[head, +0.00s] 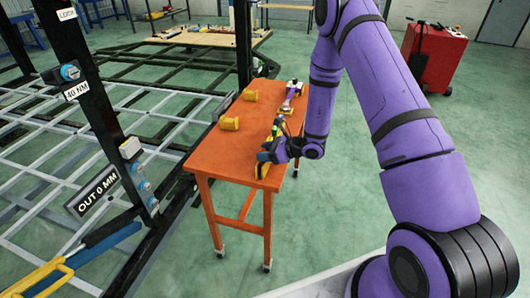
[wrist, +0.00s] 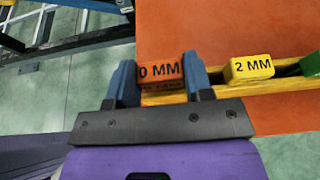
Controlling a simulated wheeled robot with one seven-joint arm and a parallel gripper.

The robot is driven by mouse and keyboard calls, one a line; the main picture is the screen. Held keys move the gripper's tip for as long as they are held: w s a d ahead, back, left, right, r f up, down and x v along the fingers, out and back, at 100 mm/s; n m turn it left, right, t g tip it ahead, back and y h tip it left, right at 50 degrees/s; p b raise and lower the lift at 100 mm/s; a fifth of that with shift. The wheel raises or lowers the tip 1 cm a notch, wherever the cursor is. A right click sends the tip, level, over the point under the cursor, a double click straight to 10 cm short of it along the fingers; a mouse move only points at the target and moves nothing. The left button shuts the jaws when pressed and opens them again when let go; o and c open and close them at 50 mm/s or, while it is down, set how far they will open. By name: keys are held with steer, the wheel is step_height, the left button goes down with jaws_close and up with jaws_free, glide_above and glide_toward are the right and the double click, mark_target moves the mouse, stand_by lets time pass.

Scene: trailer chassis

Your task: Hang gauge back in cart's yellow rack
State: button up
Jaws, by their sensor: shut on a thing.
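My gripper (wrist: 160,75) has its two blue fingers on either side of an orange gauge block (wrist: 160,71), whose visible lettering reads "0 MM"; its left end is partly covered by a finger. The block is at the left end of the yellow rack (wrist: 288,77) in the wrist view. I cannot tell whether it hangs on the rack or is held just above it. In the head view my gripper (head: 266,156) is low over the near end of the orange cart (head: 215,154), where the rack (head: 262,170) is partly hidden by the gripper.
A yellow "2 MM" block (wrist: 252,68) and a green block (wrist: 312,64) sit farther right along the rack. Two yellow pieces (head: 230,124) and other tools stand on the cart. The black trailer frame (head: 105,120), with an "OUT 0 MM" sign (head: 98,196), is to the left.

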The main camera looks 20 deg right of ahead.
steer(key=shift+f, duration=0.15)
steer(key=shift+f, duration=0.3)
steer(key=shift+f, duration=0.15)
steer(key=o, duration=0.9)
